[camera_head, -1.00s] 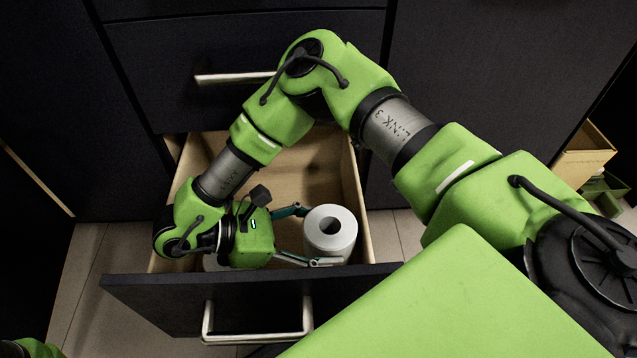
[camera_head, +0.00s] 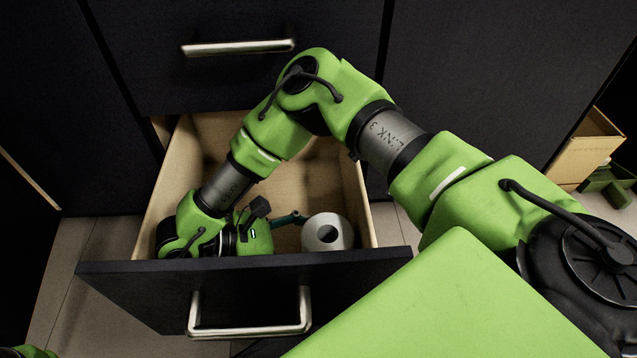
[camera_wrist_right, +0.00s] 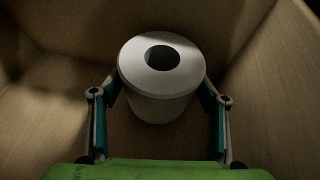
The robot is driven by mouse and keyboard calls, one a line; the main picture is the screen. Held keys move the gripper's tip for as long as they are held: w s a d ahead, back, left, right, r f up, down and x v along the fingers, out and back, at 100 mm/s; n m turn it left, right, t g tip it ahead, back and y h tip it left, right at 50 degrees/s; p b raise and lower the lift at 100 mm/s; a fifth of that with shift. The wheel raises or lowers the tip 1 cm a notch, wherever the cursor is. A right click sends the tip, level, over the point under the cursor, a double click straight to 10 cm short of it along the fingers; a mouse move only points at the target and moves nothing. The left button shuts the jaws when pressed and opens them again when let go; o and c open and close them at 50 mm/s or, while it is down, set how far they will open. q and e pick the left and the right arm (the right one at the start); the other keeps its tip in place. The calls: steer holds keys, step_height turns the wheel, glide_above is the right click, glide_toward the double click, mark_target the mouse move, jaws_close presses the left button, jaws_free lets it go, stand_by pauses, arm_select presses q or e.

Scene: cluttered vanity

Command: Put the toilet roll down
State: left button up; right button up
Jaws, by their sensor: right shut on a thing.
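The white toilet roll (camera_head: 327,232) stands upright inside the open drawer (camera_head: 366,205), near its front right corner. In the right wrist view the toilet roll (camera_wrist_right: 161,72) sits between the two fingers of my right gripper (camera_wrist_right: 160,105). My right gripper (camera_head: 300,232) reaches down into the drawer and is shut on the roll from the left. The drawer front hides the lower part of the roll and one finger in the head view. Whether the roll touches the drawer floor cannot be told. My left gripper does not show; only a green bit of my left arm is at the bottom left.
The dark drawer front (camera_head: 150,290) with its metal handle (camera_head: 250,328) stands out from the cabinet. A closed drawer with a handle (camera_head: 238,47) is above. A beige box (camera_head: 585,150) is at the far right. The drawer's back area is mostly bare.

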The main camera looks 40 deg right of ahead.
steer(key=shift+f, duration=0.45)
steer(key=o, duration=0.9)
steer(key=shift+r, duration=0.4)
steer(key=shift+r+p, duration=0.5)
steer(key=shift+r, duration=0.05)
steer(key=p+v, duration=0.3)
steer(key=v, duration=0.4)
steer(key=shift+a+f+p, duration=0.25)
steer(key=shift+p, duration=0.1)
